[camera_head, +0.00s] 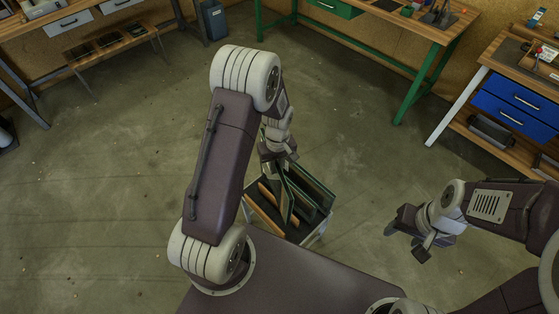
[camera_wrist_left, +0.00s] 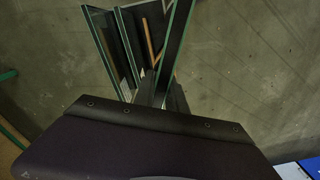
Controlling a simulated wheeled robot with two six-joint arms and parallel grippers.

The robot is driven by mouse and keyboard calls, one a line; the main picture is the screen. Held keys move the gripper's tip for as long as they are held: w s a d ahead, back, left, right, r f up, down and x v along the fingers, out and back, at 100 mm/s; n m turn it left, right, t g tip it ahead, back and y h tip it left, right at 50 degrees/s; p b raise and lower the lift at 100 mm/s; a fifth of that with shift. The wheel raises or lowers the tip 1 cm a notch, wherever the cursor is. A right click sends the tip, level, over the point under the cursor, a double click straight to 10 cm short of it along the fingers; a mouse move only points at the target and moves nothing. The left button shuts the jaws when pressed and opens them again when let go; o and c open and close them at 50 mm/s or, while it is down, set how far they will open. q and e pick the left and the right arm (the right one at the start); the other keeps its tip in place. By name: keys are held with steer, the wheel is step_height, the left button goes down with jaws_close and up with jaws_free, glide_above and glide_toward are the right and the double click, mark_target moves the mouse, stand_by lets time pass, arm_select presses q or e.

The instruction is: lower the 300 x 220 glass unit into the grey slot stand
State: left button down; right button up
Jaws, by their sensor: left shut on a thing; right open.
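My left gripper (camera_head: 279,163) is shut on the glass unit (camera_head: 286,200), a thin pane with green edges that hangs steeply below it. In the left wrist view the held unit (camera_wrist_left: 177,40) runs up from the gripper tips (camera_wrist_left: 160,96), edge-on. The slot stand (camera_head: 318,236) is below and around it, with other dark panes (camera_head: 313,188) leaning at the right and wooden strips (camera_head: 265,192) at the left. I cannot tell whether the unit's lower edge is inside a slot. My right gripper (camera_head: 408,238) is open and empty, to the right, apart from the stand.
Green-edged panes (camera_wrist_left: 105,45) stand close beside the held unit in the left wrist view. A green-legged workbench (camera_head: 400,25) and a blue-drawer bench (camera_head: 515,100) stand at the back and right. The concrete floor left of the stand is clear.

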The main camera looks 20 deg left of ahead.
arm_select(q)
step_height(320, 180, down, 7)
steer(key=a+n, duration=0.2)
steer(key=n, duration=0.2)
steer(key=shift+w+a+n, duration=0.15)
steer(key=shift+a+n, duration=0.15)
steer(key=shift+n, duration=0.1)
step_height(320, 180, down, 19)
steer(key=b, duration=1.4)
steer(key=shift+f+b, duration=0.2)
steer(key=shift+b, duration=0.15)
steer(key=shift+f+b, duration=0.3)
steer(key=c, duration=1.3)
jaws_free()
step_height(320, 180, up, 9)
steer(key=shift+r+p, duration=0.1)
steer(key=shift+p, duration=0.4)
